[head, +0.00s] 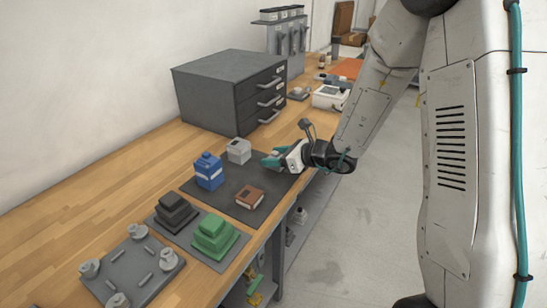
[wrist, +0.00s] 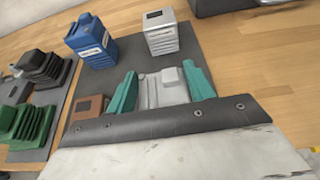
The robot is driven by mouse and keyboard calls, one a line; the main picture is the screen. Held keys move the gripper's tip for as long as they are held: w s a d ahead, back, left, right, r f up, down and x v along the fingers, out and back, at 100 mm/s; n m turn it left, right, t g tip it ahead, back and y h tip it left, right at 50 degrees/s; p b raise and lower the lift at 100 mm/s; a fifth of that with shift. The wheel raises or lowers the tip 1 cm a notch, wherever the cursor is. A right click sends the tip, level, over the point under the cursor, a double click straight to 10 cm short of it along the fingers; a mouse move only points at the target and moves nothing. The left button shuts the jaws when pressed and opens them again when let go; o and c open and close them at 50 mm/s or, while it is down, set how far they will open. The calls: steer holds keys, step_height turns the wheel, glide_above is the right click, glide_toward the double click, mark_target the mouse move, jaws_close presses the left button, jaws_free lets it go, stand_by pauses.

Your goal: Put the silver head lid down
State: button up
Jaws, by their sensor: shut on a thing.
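My gripper (head: 273,160) is over the right edge of the dark mat (head: 222,197). In the wrist view its teal fingers (wrist: 162,84) are shut on a silver ribbed part, which looks like the silver head lid (wrist: 164,92). It is mostly hidden by the fingers in the head view. I cannot tell whether it touches the mat. A light grey block (head: 239,151) stands on the mat just left of my gripper; it also shows in the wrist view (wrist: 161,38).
A blue container (head: 208,172) and a brown block (head: 249,197) are on the mat. Black (head: 176,212) and green (head: 214,236) stepped parts sit nearer, beside a grey plate with posts (head: 133,277). A drawer cabinet (head: 225,92) stands behind. Bare wood lies left of the mat.

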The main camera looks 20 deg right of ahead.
steer(key=shift+w, duration=0.4)
steer(key=shift+w+d+f, duration=0.1)
steer(key=shift+f, duration=1.65)
steer(key=shift+f, duration=0.15)
steer(key=o, duration=1)
steer(key=shift+o, duration=0.2)
